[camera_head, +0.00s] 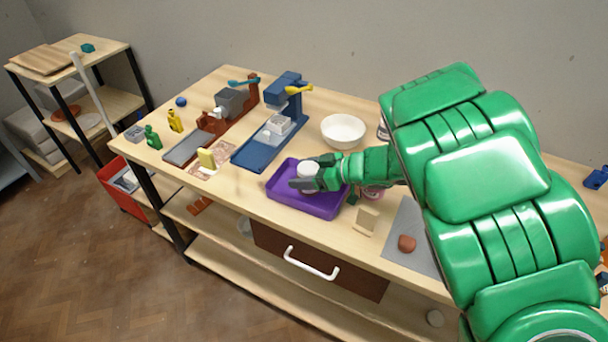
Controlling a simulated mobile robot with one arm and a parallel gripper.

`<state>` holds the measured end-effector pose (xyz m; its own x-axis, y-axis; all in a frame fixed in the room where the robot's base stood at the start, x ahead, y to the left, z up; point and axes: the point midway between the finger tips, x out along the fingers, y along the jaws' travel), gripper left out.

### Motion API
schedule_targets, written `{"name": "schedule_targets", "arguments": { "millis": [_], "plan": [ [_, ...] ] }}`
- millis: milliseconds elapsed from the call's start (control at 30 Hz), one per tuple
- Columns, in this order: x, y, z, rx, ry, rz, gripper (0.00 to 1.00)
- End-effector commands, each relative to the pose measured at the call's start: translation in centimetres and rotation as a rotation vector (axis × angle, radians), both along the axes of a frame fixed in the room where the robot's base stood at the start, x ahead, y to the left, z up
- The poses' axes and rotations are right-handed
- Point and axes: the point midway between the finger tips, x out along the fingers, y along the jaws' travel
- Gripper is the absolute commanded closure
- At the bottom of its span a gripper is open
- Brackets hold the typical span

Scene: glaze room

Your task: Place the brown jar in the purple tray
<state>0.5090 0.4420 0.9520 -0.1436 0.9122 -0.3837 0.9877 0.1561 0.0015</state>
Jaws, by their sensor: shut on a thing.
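The purple tray (316,208) lies on the wooden workbench, near its front edge and left of my arm. My gripper (304,184) reaches in from the right over the tray. It is shut on a jar with a round white top (308,168). The fingers hide most of the jar's side, so its brown colour does not show clearly. The jar is over or inside the tray; I cannot tell whether it touches the tray floor.
A white bowl (343,130) stands behind the tray. A blue press-like device (268,145) stands to the left. A beige block (366,220) and a grey mat (405,232) with a reddish-brown lump (407,243) lie to the right. Part of a pinkish container shows beside my wrist.

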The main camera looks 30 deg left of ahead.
Motion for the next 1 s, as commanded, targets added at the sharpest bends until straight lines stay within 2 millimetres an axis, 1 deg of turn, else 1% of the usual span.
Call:
{"name": "schedule_targets", "arguments": {
  "millis": [100, 500, 533, 667, 1000],
  "plan": [
    [-0.03, 0.03, -0.65, 0.001, 0.001, 0.001, 0.70],
    [-0.02, 0.00, -1.02, 0.001, 0.000, 0.000, 0.70],
    [-0.03, -0.01, -1.00, 0.001, 0.001, 0.001, 0.25],
    [-0.03, 0.00, -0.98, 0.001, 0.001, 0.001, 0.05],
    [-0.04, 0.00, -0.82, 0.000, 0.000, 0.001, 0.04]
  ]
}}
